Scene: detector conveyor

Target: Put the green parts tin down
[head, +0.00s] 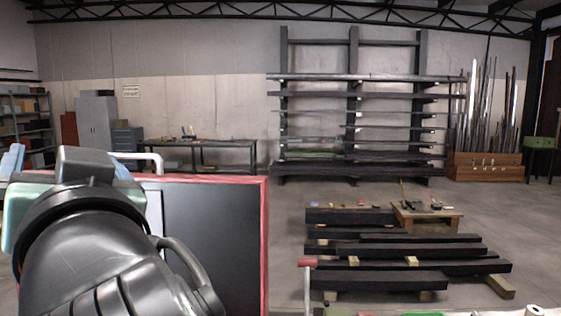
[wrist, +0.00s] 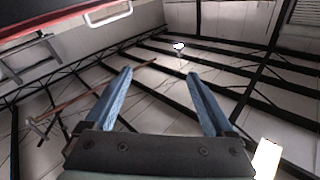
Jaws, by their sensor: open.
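My gripper (wrist: 160,73) is open in the wrist view, its two blue fingers spread with nothing between them. They point up toward the ceiling beams. In the head view a blue finger (head: 12,160) shows at the left edge, behind my dark arm. A green surface (head: 422,314) just shows at the bottom edge of the head view, on a pale surface at lower right. It is cut off, so I cannot tell whether it is the green parts tin. No tin shows in the wrist view.
A dark panel with a red frame (head: 265,240) stands close beside my arm. A red-topped post (head: 307,263) stands right of it. Stacked dark beams (head: 400,250) lie on the floor beyond. A workbench (head: 205,143) and a tall rack (head: 353,120) stand at the back.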

